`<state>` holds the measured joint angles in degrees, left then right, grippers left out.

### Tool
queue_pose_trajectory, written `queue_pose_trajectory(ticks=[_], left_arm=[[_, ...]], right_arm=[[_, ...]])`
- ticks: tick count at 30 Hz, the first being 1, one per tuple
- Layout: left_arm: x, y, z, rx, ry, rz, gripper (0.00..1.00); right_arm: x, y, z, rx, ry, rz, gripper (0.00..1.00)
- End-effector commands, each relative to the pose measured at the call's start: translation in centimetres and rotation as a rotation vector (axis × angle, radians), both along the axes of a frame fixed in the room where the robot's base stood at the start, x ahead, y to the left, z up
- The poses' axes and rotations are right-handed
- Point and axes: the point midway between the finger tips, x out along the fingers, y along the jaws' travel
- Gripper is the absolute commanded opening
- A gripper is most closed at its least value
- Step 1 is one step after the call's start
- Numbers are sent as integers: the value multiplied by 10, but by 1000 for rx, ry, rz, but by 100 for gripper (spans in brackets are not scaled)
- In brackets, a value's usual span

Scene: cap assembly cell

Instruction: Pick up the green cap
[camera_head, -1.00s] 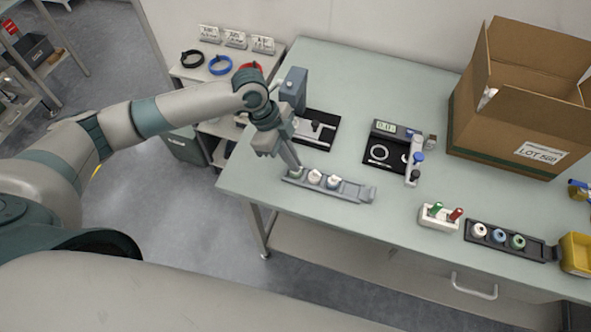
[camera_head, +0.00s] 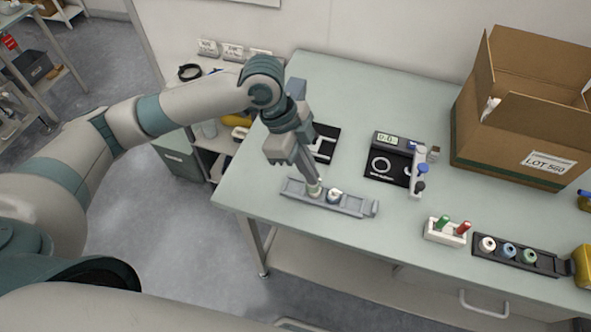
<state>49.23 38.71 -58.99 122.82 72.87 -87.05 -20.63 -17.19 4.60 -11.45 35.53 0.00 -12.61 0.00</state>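A green-topped piece (camera_head: 529,256) stands at the right end of the row in the black tray (camera_head: 549,262), beside a blue one (camera_head: 508,250) and a cream one (camera_head: 487,244). My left gripper (camera_head: 315,188) points down over the grey rack (camera_head: 352,204) at the front left of the table. Its fingertips are at a pale piece in the rack's middle; whether they are closed on it is too small to tell. A white-and-dark piece (camera_head: 334,196) stands just right of the fingertips. My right gripper is out of view.
A white block (camera_head: 446,234) holds a green-topped and a red-topped stick. A black device with a display (camera_head: 388,160) stands mid-table. An open cardboard box (camera_head: 515,120) fills the back right. A yellow bin (camera_head: 583,268) is at the right edge. The table's back middle is clear.

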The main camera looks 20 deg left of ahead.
Motion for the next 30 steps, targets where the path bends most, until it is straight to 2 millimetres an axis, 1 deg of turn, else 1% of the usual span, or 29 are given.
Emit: queue_pose_trajectory(ticks=[1,3,10,16,30], left_arm=[[-5,-10,4,-3,-4,-6,0],[-11,-20,12,-3,-4,-6,0],[-25,-43,29,-1,-2,-2,0],[-28,-49,34,0,-1,1,0],[-29,-49,34,0,-1,1,0]], right_arm=[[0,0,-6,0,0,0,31],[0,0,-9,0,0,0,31],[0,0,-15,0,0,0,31],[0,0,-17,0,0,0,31],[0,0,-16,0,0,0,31]])
